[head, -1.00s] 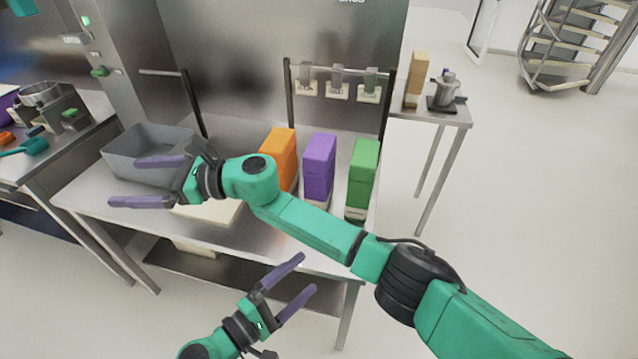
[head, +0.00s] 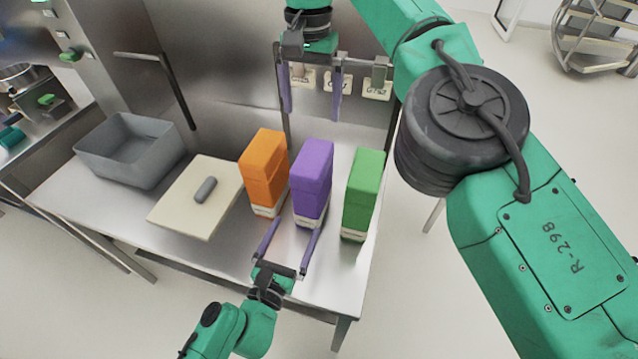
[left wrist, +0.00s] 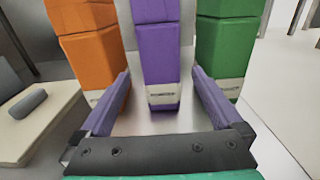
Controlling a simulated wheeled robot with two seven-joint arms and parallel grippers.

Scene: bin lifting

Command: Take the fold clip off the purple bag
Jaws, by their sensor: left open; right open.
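The purple bag (head: 312,180) stands upright on the steel table, between the orange and green bags. It has a pale label band near its base. No fold clip can be made out on it. My left gripper (head: 294,226) is open and low in front of the purple bag, pointing at it. In the left wrist view the purple bag (left wrist: 158,60) shows between the fingers of the left gripper (left wrist: 162,72), with no visible contact. My right gripper (head: 312,115) is open and empty, fingers pointing down, above and behind the purple bag's top.
The orange bag (head: 263,170) stands close on the left and the green bag (head: 362,190) on the right. A cream board (head: 175,208) with a grey cylindrical piece (head: 205,190) and a grey bin (head: 130,150) lie further left.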

